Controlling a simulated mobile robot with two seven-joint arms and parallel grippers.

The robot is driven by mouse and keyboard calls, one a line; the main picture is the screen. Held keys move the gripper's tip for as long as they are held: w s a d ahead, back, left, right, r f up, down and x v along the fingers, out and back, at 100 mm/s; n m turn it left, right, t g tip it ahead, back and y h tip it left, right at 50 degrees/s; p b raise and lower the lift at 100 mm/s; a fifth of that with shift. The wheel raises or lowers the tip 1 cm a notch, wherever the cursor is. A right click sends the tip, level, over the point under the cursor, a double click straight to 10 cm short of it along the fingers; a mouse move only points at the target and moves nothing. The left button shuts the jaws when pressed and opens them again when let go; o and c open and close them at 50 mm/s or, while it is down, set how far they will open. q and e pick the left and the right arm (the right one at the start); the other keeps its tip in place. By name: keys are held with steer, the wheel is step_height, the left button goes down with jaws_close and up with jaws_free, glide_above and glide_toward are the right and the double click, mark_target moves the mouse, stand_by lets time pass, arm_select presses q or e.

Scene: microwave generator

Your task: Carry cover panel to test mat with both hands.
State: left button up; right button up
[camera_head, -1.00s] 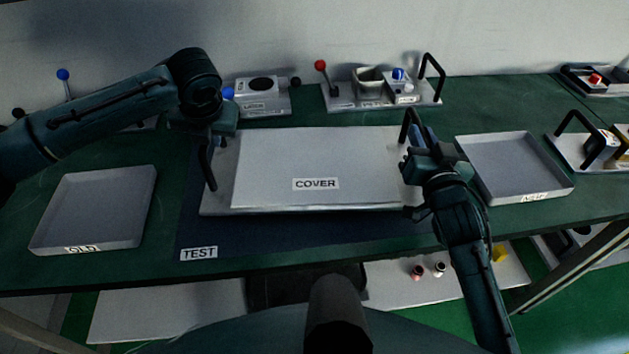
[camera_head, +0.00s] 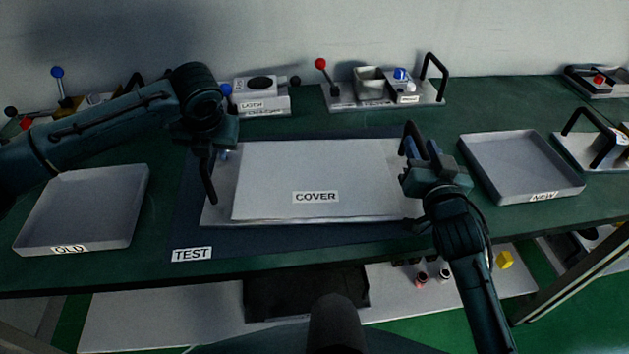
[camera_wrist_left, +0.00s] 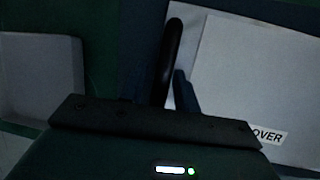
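The cover panel (camera_head: 315,165), a pale flat plate labelled COVER, lies level over the dark blue test mat (camera_head: 290,243) and looks to rest on it. Black handles stand at its left (camera_head: 208,182) and right (camera_head: 408,131) ends. My left gripper (camera_head: 214,158) is at the left handle, its fingers apart on either side with a gap visible; the handle also shows in the left wrist view (camera_wrist_left: 172,55). My right gripper (camera_head: 422,148) is at the right handle, its fingers looking spread around it. The right finger contact is partly hidden.
An empty tray labelled OLD (camera_head: 122,180) lies to the left and one labelled NEW (camera_head: 525,165) to the right. Behind the mat stand a fixture with a red-knobbed lever (camera_head: 365,103) and a small grey box (camera_head: 262,100). The mat's front strip is clear.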

arm_select(q)
steer(key=shift+o, duration=0.4)
arm_select(e)
steer(key=shift+o, duration=0.4)
arm_select(q)
steer(key=shift+s+r, duration=0.1)
steer(key=shift+r, duration=0.4)
arm_select(e)
steer(key=shift+f, duration=0.1)
arm_select(q)
steer(key=v, duration=1.1)
arm_select(e)
steer(key=s+d, duration=0.1)
steer(key=s, duration=1.1)
arm_select(q)
steer(key=shift+d, duration=0.15)
arm_select(e)
steer(key=shift+d, duration=0.1)
arm_select(q)
steer(key=shift+f, duration=0.1)
